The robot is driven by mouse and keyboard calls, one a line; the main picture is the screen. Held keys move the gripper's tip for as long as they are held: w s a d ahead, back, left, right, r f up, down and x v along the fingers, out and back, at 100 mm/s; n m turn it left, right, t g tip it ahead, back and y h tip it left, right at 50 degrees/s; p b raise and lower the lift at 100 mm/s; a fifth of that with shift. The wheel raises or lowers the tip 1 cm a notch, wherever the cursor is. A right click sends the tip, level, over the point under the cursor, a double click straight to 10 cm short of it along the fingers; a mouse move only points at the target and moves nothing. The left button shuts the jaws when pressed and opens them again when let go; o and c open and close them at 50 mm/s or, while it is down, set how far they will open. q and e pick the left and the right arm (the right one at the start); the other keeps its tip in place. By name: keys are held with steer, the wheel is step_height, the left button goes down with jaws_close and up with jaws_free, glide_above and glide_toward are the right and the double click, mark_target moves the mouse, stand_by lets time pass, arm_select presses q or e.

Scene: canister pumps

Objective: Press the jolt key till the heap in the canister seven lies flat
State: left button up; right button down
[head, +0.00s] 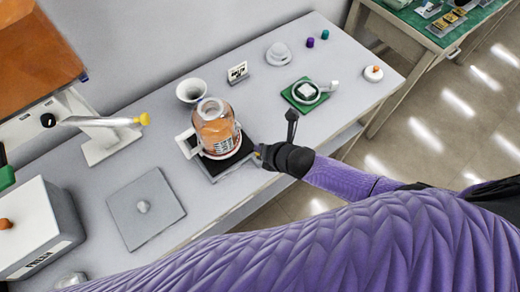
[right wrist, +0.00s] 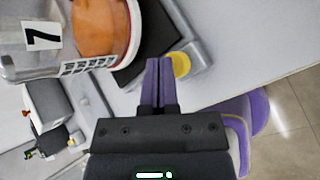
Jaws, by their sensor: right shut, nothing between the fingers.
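The canister (head: 213,128) stands upright in a white holder on a dark jolt base (head: 224,168), with orange material inside. In the right wrist view the canister's label reads 7 (right wrist: 42,36), and the orange heap (right wrist: 98,27) looks rounded there; its full top surface is not clear. The yellow jolt key (right wrist: 181,65) sits at the edge of the base. My right gripper (head: 260,153) is shut and empty. Its purple fingertips (right wrist: 159,63) are right beside the key; I cannot tell whether they touch it. My left gripper is not in view.
The bench's front edge runs close below the base.

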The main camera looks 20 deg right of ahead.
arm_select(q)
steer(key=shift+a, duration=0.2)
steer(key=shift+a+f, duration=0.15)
arm_select(e)
steer(key=shift+f, duration=0.15)
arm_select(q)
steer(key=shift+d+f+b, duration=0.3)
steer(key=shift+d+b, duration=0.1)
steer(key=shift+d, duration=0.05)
arm_select(e)
steer(key=shift+f, duration=0.35)
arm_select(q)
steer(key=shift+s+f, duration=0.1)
arm_select(e)
steer(key=shift+f, duration=0.15)
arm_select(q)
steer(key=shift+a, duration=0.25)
arm_select(e)
steer(key=shift+r+p, duration=0.8)
steer(key=shift+r, duration=0.35)
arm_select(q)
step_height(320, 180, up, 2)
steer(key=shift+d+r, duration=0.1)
